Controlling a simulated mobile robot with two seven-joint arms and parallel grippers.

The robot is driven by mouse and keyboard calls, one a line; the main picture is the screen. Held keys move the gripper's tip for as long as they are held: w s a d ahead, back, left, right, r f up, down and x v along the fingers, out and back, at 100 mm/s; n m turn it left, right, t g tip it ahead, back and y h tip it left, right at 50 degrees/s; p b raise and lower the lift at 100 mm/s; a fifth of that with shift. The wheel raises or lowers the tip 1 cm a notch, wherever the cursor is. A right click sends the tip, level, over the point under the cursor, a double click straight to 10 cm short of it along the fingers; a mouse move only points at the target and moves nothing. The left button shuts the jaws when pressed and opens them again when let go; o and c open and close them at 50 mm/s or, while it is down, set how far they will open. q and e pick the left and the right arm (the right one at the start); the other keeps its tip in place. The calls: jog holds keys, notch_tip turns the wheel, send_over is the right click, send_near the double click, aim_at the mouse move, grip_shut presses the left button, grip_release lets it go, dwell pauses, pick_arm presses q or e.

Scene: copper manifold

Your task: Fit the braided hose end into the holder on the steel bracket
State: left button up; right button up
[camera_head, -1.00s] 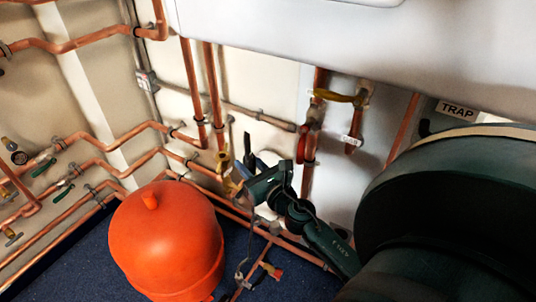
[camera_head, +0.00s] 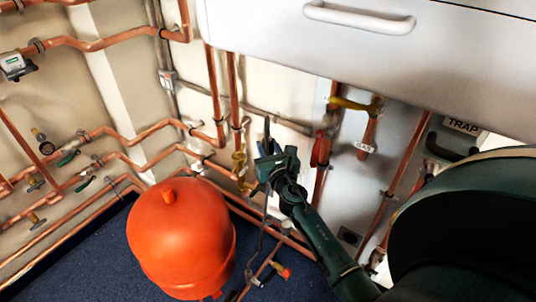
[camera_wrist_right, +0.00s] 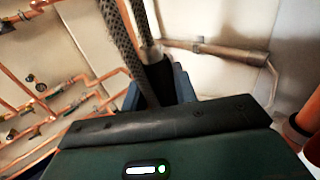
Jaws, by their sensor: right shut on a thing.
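My right gripper (camera_head: 267,146) is in front of the copper pipes near the middle of the head view. In the right wrist view its blue fingers (camera_wrist_right: 180,84) are shut around the braided hose end, just below a metal ferrule (camera_wrist_right: 152,53). The grey braided hose (camera_wrist_right: 124,45) runs up out of the wrist view and also passes down beside the fingers. In the head view a thin dark hose (camera_head: 261,222) hangs below the gripper towards the floor. I cannot make out the steel bracket or its holder with certainty. My left gripper is not in view.
A large orange tank (camera_head: 180,235) stands on the blue floor left of my right arm. Copper pipes (camera_head: 215,95) line the wall. A white cabinet (camera_head: 270,38) overhangs the top. A yellow-handled valve (camera_head: 350,104) and GAS tag (camera_head: 364,147) are at right.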

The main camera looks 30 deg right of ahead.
jog(key=shift+w+d+m+h, duration=0.4)
jog(key=shift+w+m+h, duration=0.2)
jog(key=shift+w+h, duration=0.2)
jog(key=shift+s+f+b, duration=0.1)
jog(key=shift+f+b, duration=0.75)
jog(key=shift+b, duration=0.05)
pick_arm(q)
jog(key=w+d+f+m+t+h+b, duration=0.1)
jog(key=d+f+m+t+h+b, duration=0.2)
jog(key=b, duration=2.2)
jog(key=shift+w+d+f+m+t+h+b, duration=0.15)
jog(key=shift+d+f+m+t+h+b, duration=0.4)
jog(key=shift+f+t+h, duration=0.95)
pick_arm(e)
notch_tip(320, 180, down, 26)
jog(key=shift+f, duration=0.25)
